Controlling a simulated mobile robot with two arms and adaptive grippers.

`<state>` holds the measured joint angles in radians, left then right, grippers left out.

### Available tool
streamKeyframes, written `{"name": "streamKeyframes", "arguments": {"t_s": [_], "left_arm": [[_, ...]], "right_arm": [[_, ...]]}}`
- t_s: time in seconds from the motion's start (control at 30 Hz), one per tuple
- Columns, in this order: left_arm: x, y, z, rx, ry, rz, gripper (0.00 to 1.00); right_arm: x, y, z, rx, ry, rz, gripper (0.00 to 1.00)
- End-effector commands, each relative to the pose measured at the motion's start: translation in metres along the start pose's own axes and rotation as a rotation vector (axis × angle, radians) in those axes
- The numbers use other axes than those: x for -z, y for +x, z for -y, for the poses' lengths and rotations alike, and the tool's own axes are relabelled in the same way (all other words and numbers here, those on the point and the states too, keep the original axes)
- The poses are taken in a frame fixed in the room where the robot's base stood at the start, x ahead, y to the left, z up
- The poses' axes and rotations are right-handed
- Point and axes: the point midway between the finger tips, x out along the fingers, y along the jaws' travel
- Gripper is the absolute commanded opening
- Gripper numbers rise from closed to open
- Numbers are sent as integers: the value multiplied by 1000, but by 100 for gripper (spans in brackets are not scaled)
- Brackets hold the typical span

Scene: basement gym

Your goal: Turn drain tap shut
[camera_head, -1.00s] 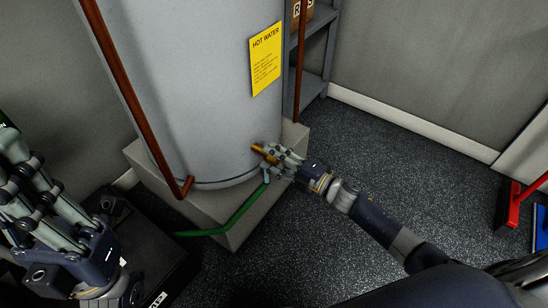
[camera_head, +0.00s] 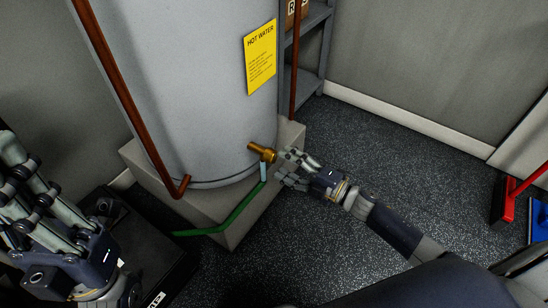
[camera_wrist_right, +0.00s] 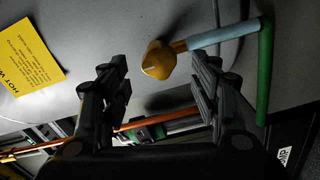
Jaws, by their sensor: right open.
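The brass drain tap (camera_head: 262,152) sticks out low on the grey hot water tank (camera_head: 195,80). A pale blue piece (camera_head: 263,172) hangs below it and joins a green hose (camera_head: 235,212). My right gripper (camera_head: 284,167) is open, just right of the tap and apart from it. In the right wrist view, the tap's rounded yellow end (camera_wrist_right: 158,60), with a pale line on it, shows between and beyond the spread fingers (camera_wrist_right: 162,76). My left gripper (camera_head: 22,160) is at the left edge, far from the tap; its fingertips are partly cut off.
The tank stands on a concrete plinth (camera_head: 150,180). A copper pipe (camera_head: 125,90) runs down its front left. A black box (camera_head: 150,240) lies on the floor at left. A grey shelf (camera_head: 312,60) stands behind. Floor right of the plinth is clear.

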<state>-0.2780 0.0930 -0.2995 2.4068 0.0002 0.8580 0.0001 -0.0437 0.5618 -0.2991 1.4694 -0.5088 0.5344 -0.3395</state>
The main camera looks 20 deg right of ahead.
Motion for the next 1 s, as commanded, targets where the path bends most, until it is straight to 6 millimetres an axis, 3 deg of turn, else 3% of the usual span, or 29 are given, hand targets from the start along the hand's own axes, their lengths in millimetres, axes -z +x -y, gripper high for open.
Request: {"name": "streamKeyframes", "arguments": {"t_s": [0.2, 0.37, 1.0], "left_arm": [[0, 0, 0, -1, 0, -1, 0], [0, 0, 0, -1, 0, -2, 0], [0, 0, 0, -1, 0, -1, 0]], "right_arm": [[0, -43, 1, 2, -1, -1, 57], [0, -59, 0, 0, 0, -1, 57], [3, -61, -2, -6, 3, -5, 57]]}}
